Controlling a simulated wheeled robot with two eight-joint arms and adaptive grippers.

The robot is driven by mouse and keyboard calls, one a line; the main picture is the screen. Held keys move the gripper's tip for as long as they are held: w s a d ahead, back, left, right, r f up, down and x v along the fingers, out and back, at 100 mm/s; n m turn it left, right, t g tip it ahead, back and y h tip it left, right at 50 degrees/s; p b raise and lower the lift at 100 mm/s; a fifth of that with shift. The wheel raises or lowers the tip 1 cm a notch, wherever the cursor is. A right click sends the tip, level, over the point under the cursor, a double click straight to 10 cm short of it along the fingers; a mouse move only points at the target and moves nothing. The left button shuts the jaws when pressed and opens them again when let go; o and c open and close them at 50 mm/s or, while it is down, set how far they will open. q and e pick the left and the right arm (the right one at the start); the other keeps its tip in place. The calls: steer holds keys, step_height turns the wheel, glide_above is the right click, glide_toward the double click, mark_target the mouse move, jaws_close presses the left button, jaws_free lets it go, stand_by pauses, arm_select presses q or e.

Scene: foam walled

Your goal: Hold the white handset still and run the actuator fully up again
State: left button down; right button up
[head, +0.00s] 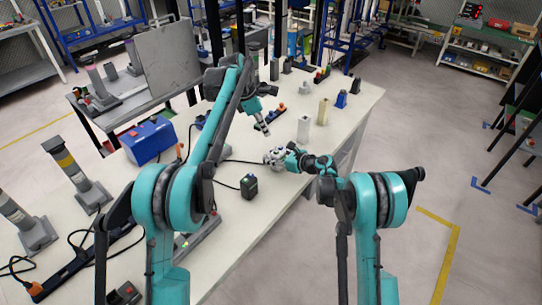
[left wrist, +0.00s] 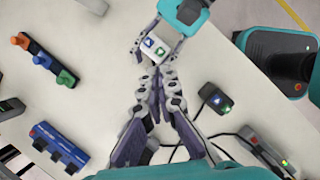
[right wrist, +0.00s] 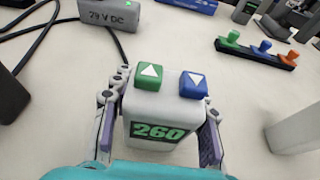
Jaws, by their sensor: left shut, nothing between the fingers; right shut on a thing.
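The white handset (right wrist: 160,106) has a green up-arrow button (right wrist: 149,76), a blue down-arrow button (right wrist: 193,85) and a green display reading 260. My right gripper (head: 274,157) is shut on it, with fingers on both sides, and holds it over the table; both buttons are uncovered. My left gripper (head: 265,131) is shut and empty. In the left wrist view its closed fingertips (left wrist: 160,74) appear just below the handset (left wrist: 152,50); contact is not visible. Grey columns with yellow bands (head: 66,160) stand at the table's left; I cannot tell which thing is the actuator.
A black box with an arrow button (left wrist: 215,98) lies nearby with its cable. A rail with green, blue and orange knobs (right wrist: 260,48) and a grey 24 V DC box (right wrist: 108,12) are beyond the handset. White blocks (head: 323,111) stand towards the table's far right.

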mark_target(276, 152)
arm_select(q)
steer(key=shift+d, duration=0.1)
steer(key=d+t, duration=0.1)
steer(key=t, duration=0.1)
steer(key=d+r+t, duration=0.1)
steer(key=t, duration=0.1)
steer(key=d+t, duration=0.1)
steer(key=t, duration=0.1)
steer(key=shift+w+d+r+t+h, duration=0.2)
steer(key=shift+r+t+h, duration=0.15)
steer(key=shift+t+h, duration=0.05)
steer(key=shift+f, duration=0.1)
steer(key=shift+f, duration=4.3)
steer(key=shift+f, duration=0.1)
steer(key=shift+f, duration=0.3)
